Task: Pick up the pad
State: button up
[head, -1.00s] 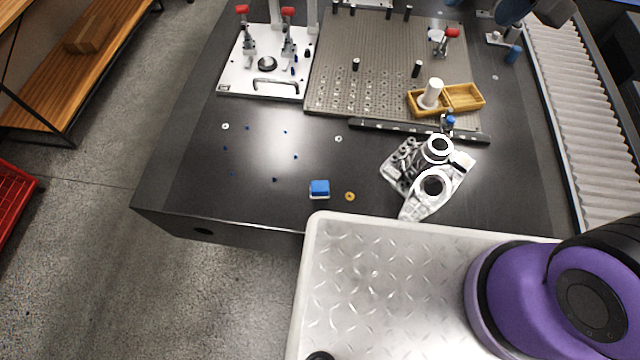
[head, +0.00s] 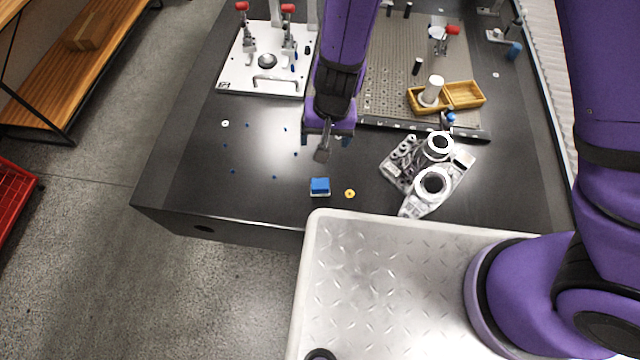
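A small blue block with a white lower part, which looks like the pad (head: 320,186), lies on the dark table near its front edge. My gripper (head: 322,155) hangs above the table just behind the pad in the head view, pointing down. It is apart from the pad, and the pad is fully visible. The fingers are seen edge-on and small, so I cannot tell whether they are open or shut. Nothing shows between them.
A yellow ring (head: 350,194) lies right of the pad. A grey machined part (head: 430,182) is further right. Behind stand a white fixture plate (head: 236,78), a perforated plate (head: 385,95) and a wooden tray (head: 466,95). Small blue bits are scattered on the left.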

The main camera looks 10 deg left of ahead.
jog(key=h, duration=0.1)
send_over(320, 183)
notch_tip(320, 183, down, 6)
jog(key=f, duration=0.4)
jog(key=shift+w+d+f, duration=0.1)
jog(key=shift+d+f, duration=0.1)
jog(key=shift+f, duration=0.2)
jog(key=shift+a+f, duration=0.2)
jog(key=shift+f, duration=3.05)
jog(key=c, duration=1)
